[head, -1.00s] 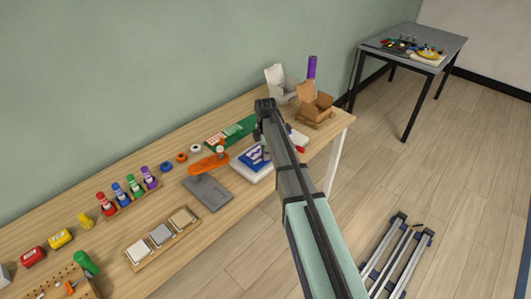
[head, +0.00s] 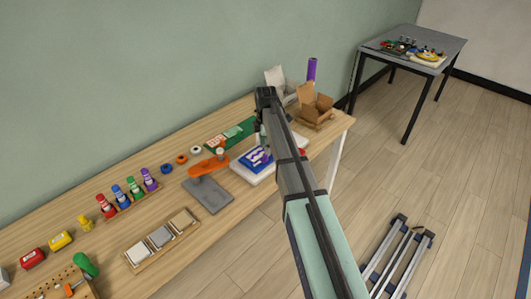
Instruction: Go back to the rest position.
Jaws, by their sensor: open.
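My arm reaches from the lower right over the right part of the workbench (head: 265,197).
An orange tool on a grey plate (head: 208,195) stands left of the gripper. A green mat (head: 238,130) lies behind it. Several coloured bottles (head: 118,195) stand left.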

